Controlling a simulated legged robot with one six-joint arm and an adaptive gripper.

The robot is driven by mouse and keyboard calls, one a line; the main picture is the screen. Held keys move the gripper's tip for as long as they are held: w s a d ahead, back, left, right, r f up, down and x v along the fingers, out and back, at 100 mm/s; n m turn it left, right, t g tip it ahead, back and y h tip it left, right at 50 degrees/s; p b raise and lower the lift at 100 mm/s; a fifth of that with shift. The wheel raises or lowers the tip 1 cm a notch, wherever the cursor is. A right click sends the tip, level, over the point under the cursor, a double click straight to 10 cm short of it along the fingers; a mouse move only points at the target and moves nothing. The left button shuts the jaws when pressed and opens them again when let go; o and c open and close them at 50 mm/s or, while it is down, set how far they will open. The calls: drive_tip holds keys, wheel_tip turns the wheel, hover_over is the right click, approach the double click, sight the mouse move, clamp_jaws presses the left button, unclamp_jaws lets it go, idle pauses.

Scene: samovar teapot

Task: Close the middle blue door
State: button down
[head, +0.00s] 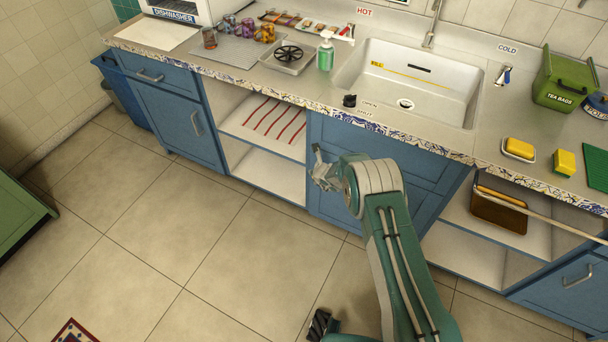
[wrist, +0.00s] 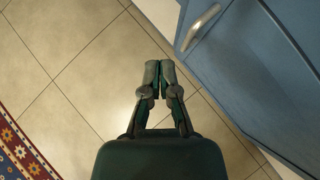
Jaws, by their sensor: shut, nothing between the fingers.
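The middle blue door (head: 414,163) is under the sink, between two open shelf bays. My arm covers part of its front, and I cannot tell how far ajar it stands. My gripper (head: 318,168) is in front of the door's left part in the head view. In the wrist view my gripper (wrist: 160,72) is shut and empty, with its fingertips together over the floor. A blue door panel (wrist: 245,75) with a metal handle (wrist: 200,27) is to the right of the fingertips there, with a visible gap between.
A shelf bay (head: 262,130) with a striped cloth is left of the door. The sink counter (head: 290,82) overhangs.

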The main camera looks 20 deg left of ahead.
drive_tip(key=s+r, duration=0.5)
drive_tip(key=shift+s+a+r, duration=0.25)
drive_tip(key=shift+s+a, duration=0.15)
drive_tip(key=w+d+r+n+y, duration=0.1)
drive_tip(key=d+r+n, duration=0.15)
drive_tip(key=r, duration=0.75)
drive_tip(key=w+d+r+n+y, duration=0.1)
drive_tip(key=r+n, duration=0.3)
drive_tip(key=r, duration=0.5)
drive_tip(key=s+d+r+n+y, duration=0.1)
drive_tip(key=s+d+r+n, duration=0.25)
drive_tip(key=r, duration=0.45)
drive_tip(key=s+d+r+n, duration=0.2)
drive_tip(key=d+r+n, duration=0.25)
drive_tip(key=r, duration=0.35)
drive_tip(key=s+d+r+n+g+h, duration=0.1)
drive_tip(key=s+d+r+n+h, duration=0.1)
drive_tip(key=s+d+r+n, duration=0.7)
drive_tip(key=s+d+f+n+h, duration=0.2)
drive_tip(key=s+d+h, duration=0.5)
drive_tip(key=s+d, duration=1.2)
drive_tip(key=shift+s+d+n, duration=0.2)
drive_tip(key=shift+d+n, duration=0.35)
drive_tip(key=shift+n, duration=0.1)
